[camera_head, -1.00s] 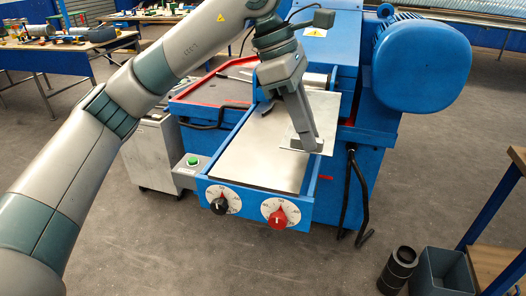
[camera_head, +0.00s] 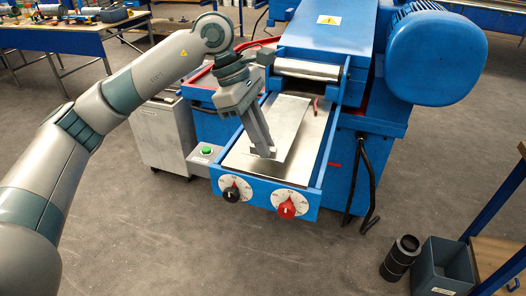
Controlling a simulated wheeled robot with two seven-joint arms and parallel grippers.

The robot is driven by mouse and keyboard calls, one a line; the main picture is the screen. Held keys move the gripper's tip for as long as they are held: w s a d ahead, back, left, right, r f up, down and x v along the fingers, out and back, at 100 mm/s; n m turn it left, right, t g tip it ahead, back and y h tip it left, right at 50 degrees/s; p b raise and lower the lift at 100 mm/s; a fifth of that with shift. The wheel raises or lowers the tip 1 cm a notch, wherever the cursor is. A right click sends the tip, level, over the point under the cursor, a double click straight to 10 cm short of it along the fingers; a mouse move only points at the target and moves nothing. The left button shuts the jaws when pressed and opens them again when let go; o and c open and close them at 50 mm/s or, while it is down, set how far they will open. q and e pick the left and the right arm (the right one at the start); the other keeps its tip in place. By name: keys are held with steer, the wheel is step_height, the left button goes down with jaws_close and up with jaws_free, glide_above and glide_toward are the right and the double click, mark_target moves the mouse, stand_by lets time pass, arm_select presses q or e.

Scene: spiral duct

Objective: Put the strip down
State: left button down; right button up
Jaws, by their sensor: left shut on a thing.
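The strip (camera_head: 284,119) is a flat, pale grey metal sheet. It lies lengthwise over the machine's metal feed tray (camera_head: 309,165), its far end close to the roller (camera_head: 309,70). I cannot tell whether it touches the tray or hovers just above it. My left gripper (camera_head: 265,151) points down at the strip's near left end and is shut on it. Its fingers hide part of that edge. My right gripper is not in view.
The blue machine has a black knob (camera_head: 231,194) and a red knob (camera_head: 287,208) on its front. A green button box (camera_head: 205,151) sits to the left.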

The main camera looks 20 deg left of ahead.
arm_select(q)
steer(key=shift+f+p, duration=0.45)
steer(key=shift+f, duration=0.15)
step_height(320, 180, down, 2)
steer(key=shift+p, duration=0.5)
steer(key=shift+f, duration=0.4)
steer(key=shift+f, duration=0.15)
steer(key=c, duration=1.7)
jaws_free()
steer(key=shift+c, duration=0.2)
